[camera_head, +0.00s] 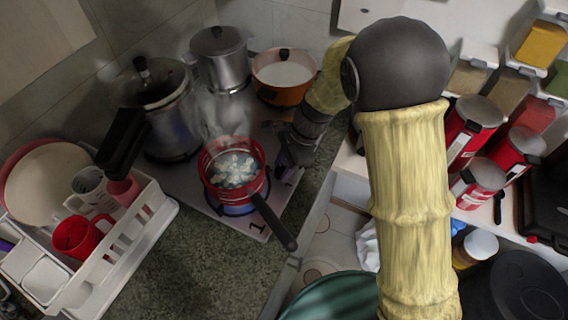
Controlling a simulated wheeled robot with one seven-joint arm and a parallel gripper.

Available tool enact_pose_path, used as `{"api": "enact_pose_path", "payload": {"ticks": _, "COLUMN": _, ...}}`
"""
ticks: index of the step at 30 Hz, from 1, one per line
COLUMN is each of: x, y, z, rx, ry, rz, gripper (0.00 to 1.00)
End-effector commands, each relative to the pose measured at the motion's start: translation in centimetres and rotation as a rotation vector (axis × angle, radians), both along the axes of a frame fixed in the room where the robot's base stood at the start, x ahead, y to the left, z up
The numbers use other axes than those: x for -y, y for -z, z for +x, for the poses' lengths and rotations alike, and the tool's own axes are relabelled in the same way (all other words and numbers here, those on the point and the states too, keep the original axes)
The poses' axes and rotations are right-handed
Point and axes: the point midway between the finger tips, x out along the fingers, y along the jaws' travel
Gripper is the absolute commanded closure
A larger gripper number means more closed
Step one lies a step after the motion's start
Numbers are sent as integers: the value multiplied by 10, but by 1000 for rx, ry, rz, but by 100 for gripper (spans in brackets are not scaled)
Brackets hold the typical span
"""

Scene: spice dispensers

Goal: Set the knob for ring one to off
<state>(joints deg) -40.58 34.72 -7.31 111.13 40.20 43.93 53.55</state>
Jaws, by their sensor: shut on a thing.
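The stove (205,197) stands on the dark counter. Its front ring is marked with a 1 near the corner. A red pan (213,190) with a black handle stands on this ring, with white pieces inside and steam above. A blue glow (236,209) shows under the pan, so ring one looks lit. My gripper (285,157) reaches down to the stove's right edge, where the knobs are. It is shut on a knob there, which is mostly hidden by the gripper; its setting cannot be read.
A pressure cooker (170,125), a steel pot (221,62) and an orange pot (282,93) crowd the back of the stove. A white dish rack (125,238) stands at left. Red canisters (473,120) stand at right.

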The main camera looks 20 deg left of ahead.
Motion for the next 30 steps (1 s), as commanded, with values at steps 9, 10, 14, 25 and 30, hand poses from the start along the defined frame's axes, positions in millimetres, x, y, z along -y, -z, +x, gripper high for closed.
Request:
{"api": "enact_pose_path", "payload": {"ticks": 9, "x": -1, "y": -4, "z": 2, "rx": -1, "ry": -195, "rz": -1, "gripper": 88}}
{"api": "enact_pose_path", "payload": {"ticks": 10, "x": -1, "y": -4, "z": 2, "rx": -1, "ry": -219, "rz": -1, "gripper": 88}}
{"api": "enact_pose_path", "payload": {"ticks": 14, "x": -1, "y": -4, "z": 2, "rx": -1, "ry": -329, "rz": 0, "gripper": 88}}
{"api": "enact_pose_path", "payload": {"ticks": 25, "x": -3, "y": -2, "z": 2, "rx": -1, "ry": -599, "rz": 0, "gripper": 88}}
{"api": "enact_pose_path", "payload": {"ticks": 30, "x": -3, "y": -1, "z": 2, "rx": -1, "ry": -664, "rz": 0, "gripper": 88}}
